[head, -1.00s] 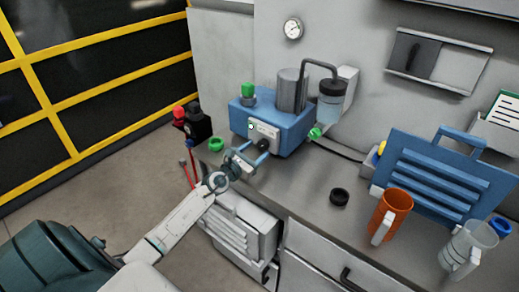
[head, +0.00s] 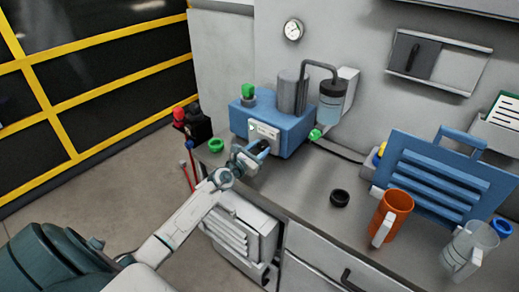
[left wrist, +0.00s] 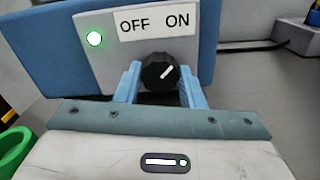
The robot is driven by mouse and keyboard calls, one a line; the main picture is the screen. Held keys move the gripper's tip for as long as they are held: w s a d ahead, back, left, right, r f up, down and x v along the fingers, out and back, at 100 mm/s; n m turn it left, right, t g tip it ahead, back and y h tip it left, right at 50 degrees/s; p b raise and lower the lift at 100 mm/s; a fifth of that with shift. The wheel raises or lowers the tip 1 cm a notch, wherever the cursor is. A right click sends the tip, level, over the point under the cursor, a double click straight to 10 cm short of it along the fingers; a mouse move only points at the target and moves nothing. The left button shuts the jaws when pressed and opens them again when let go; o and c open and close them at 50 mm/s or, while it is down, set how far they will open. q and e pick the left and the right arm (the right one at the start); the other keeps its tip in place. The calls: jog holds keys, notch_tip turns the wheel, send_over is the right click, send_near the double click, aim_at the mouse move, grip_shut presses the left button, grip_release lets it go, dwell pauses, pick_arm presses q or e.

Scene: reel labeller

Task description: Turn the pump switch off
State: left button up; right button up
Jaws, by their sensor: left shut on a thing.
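The blue pump (head: 275,125) stands on the counter with a pale front plate. Its switch is a round black knob (left wrist: 160,72) below a white OFF/ON label (left wrist: 156,22). The knob's white mark points up and right, toward ON. A green lamp (left wrist: 95,39) glows on the plate, left of the label. My left gripper (left wrist: 161,85) has its two blue fingers on either side of the knob and is shut on it. In the head view the left gripper (head: 250,152) reaches the pump's front and mostly hides the knob. My right gripper is not in view.
A green ring (head: 216,145) and a black ring (head: 340,198) lie on the counter (head: 300,192). An orange jug (head: 392,212), a clear jug (head: 470,247) and a blue rack (head: 440,178) stand to the right. A red-topped black box (head: 192,122) is at the left edge.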

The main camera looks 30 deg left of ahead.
pick_arm(q)
jog(key=n+p, duration=0.1)
jog(key=n, duration=0.3)
jog(key=n+p, duration=0.2)
jog(key=n, duration=0.2)
jog(key=shift+n, duration=0.4)
jog(key=n+p, duration=0.1)
jog(key=n, duration=0.3)
jog(key=shift+n+p, duration=1)
jog(key=shift+n, duration=1.5)
jog(key=o, duration=1)
